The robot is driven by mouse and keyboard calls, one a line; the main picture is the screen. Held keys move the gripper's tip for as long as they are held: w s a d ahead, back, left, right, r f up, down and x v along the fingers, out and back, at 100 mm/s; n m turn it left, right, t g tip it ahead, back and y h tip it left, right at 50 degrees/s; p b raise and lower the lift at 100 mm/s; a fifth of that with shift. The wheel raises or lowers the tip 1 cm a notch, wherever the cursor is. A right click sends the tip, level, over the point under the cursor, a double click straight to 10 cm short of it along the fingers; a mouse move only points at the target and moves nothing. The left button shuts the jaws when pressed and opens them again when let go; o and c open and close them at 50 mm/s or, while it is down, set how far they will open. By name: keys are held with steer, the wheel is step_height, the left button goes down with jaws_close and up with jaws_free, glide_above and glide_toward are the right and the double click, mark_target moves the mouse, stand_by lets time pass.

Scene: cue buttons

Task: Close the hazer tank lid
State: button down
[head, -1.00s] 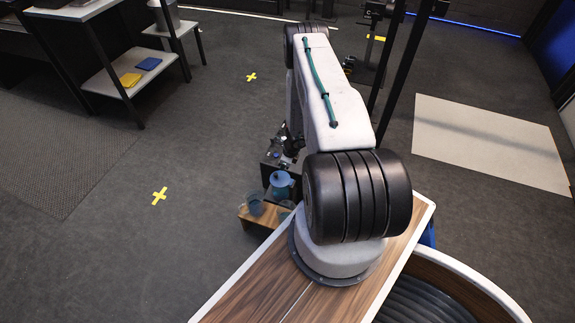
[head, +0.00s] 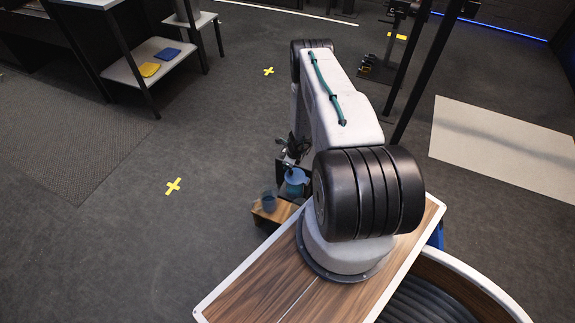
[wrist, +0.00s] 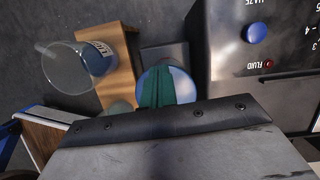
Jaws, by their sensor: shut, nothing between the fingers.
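The hazer is a dark box (wrist: 262,50) at the right of the wrist view, with an upside-down "FLUID" label, a blue round knob (wrist: 255,33) and a small red spot. My gripper (wrist: 158,88) shows green fingers, shut and empty, in front of a round blue thing (wrist: 183,84). This may be the tank lid or a vessel; I cannot tell. The fingers cover its middle, and contact cannot be judged. In the head view a blue round thing (head: 297,182) is just below my gripper (head: 291,162). The lid's hinge and opening are not clearly visible.
A clear labelled jug (wrist: 75,66) is on a wooden stand (wrist: 118,68), left of my fingers. The stand (head: 268,214) is also in the head view, beside my base. A shelf (head: 155,62) with yellow and blue pads is far left. The floor between is clear.

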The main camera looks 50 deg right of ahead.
stand_by(0.7)
steer(key=shift+r, duration=0.95)
steer(key=w+a+r, duration=0.1)
steer(key=w+r, duration=0.6)
steer(key=r, duration=0.3)
steer(key=shift+w+a, duration=0.15)
steer(key=shift+a, duration=0.25)
steer(key=shift+r, duration=0.1)
